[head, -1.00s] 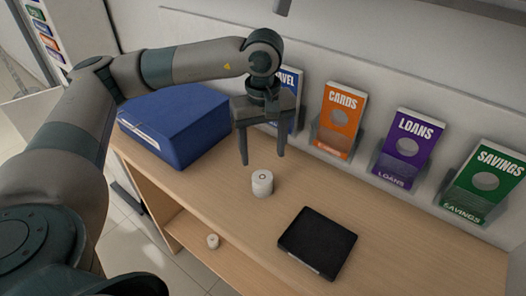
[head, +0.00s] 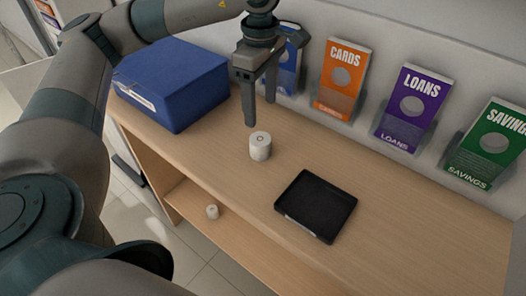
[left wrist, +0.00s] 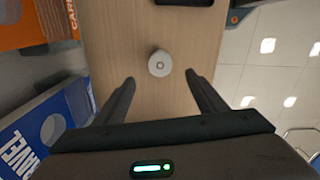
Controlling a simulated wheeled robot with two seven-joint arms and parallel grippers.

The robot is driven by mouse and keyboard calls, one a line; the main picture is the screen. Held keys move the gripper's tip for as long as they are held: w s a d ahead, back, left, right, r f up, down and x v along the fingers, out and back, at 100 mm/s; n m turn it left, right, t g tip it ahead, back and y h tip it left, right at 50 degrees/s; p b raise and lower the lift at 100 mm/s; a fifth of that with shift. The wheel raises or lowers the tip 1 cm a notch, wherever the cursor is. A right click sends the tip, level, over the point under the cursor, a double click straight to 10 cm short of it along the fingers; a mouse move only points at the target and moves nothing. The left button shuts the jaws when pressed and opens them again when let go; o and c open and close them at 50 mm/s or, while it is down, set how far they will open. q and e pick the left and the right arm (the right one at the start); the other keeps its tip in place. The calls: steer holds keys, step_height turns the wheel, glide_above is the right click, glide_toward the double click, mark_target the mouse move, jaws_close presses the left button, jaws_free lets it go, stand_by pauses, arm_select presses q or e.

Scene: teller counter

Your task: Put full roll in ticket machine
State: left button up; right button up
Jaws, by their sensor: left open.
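A white paper roll (head: 260,147) stands upright on the wooden counter; it also shows in the left wrist view (left wrist: 160,64), ahead of the fingertips and centred between them. A smaller white roll (head: 212,212) sits on the lower shelf. A blue box-shaped machine (head: 172,84) with a pale label on its front stands at the counter's left end; I cannot tell for certain that it is the ticket machine. My left gripper (head: 260,112) is open and empty, pointing down just behind and above the larger roll, apart from it. My right gripper is not in view.
A black tray (head: 316,205) lies on the counter right of the roll. Leaflet holders marked Cards (head: 341,80), Loans (head: 410,108) and Savings (head: 490,145) line the back wall; a blue Travel one (head: 287,66) is partly behind the gripper. The counter's right part is clear.

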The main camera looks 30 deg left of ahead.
arm_select(q)
steer(key=shift+a+r, duration=0.1)
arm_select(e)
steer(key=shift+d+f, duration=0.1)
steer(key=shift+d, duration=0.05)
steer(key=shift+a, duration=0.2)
arm_select(q)
steer(key=p, duration=0.3)
glide_above(261, 139)
step_height(261, 139, down, 6)
steer(key=shift+a+f, duration=0.1)
steer(key=shift+f, duration=0.35)
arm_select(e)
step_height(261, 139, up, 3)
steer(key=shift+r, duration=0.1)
